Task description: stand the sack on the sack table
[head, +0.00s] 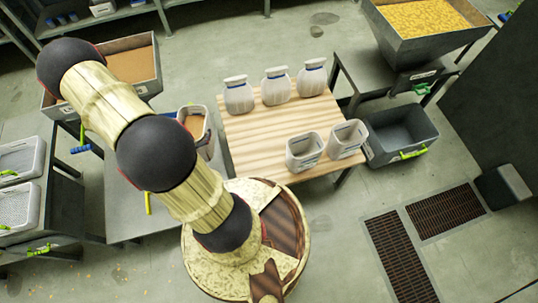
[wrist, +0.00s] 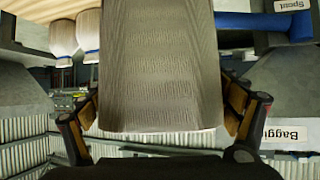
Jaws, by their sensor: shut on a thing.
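My gripper (wrist: 160,95) is shut on a grey-beige ribbed sack (wrist: 155,60), with a finger on each side of it. The sack fills the middle of the wrist view and its far end is out of frame. In the head view my arm hides the gripper. The wooden sack table (head: 252,128) stands right of my arm. Three closed white sacks with blue bands (head: 276,86) stand along its back. Two open sacks (head: 303,151) (head: 347,139) stand upright at its front right. The table's front left part is bare.
An open-topped container with tan contents (head: 194,124) shows beside my arm, left of the table. A grey bin with a green handle (head: 402,132) is right of the table. A hopper of yellow grain (head: 421,20) stands at back right. Floor grates (head: 400,256) lie at front right.

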